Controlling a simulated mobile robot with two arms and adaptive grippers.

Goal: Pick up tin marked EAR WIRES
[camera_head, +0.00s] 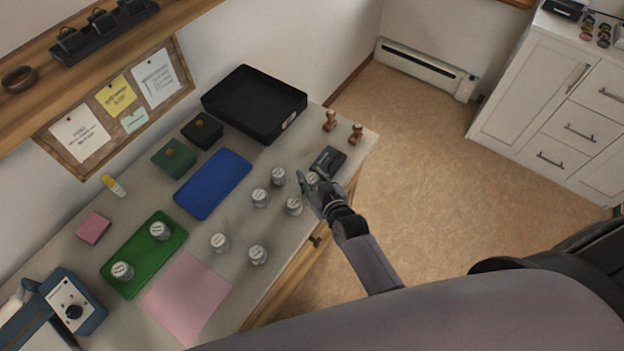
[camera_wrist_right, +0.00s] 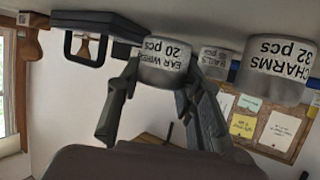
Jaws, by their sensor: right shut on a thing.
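The tin marked EAR WIRES (camera_wrist_right: 163,72) is a small grey tin with a white label reading "EAR WIRES 20 pcs", upside down in the right wrist view. My right gripper (camera_wrist_right: 158,92) is shut on it, one finger on each side. In the head view my right gripper (camera_head: 311,187) is at the bench's right part, with the tin's pale lid (camera_head: 313,178) showing between the fingers. I cannot tell whether the tin touches the bench top. My left gripper is not in view.
A tin marked CHARMS (camera_wrist_right: 276,72) stands near the gripper. Several similar tins, one of them close by (camera_head: 294,206), stand on the bench (camera_head: 233,284). A dark box (camera_head: 328,161) lies just beyond the gripper. A green tray (camera_head: 144,255) holds two tins.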

